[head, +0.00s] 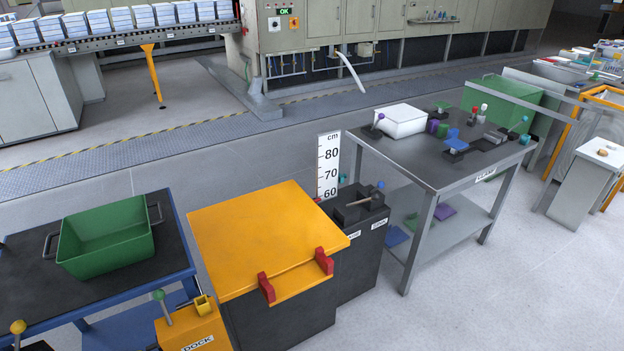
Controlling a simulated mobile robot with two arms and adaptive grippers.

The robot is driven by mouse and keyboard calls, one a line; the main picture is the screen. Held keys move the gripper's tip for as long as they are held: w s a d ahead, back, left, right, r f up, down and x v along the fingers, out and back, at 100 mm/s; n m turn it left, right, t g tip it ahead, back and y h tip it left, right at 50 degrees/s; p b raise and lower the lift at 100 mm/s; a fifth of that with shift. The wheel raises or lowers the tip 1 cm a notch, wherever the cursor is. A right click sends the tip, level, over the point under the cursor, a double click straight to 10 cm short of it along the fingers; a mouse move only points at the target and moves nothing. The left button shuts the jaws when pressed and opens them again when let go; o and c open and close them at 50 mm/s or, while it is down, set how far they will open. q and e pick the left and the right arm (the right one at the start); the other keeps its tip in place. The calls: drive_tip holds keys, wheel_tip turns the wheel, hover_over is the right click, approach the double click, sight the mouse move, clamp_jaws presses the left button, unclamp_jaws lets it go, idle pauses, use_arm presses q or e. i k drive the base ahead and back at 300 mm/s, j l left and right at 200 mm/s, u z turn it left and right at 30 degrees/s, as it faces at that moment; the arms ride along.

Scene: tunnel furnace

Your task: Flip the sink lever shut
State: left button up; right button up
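The sink appears to be the dark box (366,250) in the middle, between the orange-lidded box and the clamp table. Small white labels on its upper edge are too small to read surely. A lever (361,201) with a light rod lies low and slanted across its top, its knob end up and to the right. I cannot tell from this view whether the lever stands open or shut. Neither of my grippers is in view.
An orange lid (262,235) with red handles is left of the sink. A measuring board (328,165) stands behind it. The clamp table (450,170) is to the right. A green bin (105,235) and a dock post (195,325) are at left. Floor is free at lower right.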

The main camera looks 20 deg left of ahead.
sight(380, 185)
drive_tip(key=u, duration=0.25)
drive_tip(key=i+l, duration=0.75)
drive_tip(key=l, duration=0.2)
drive_tip(key=i+l+z, duration=0.1)
drive_tip(key=i+l, duration=0.65)
drive_tip(key=l, duration=0.2)
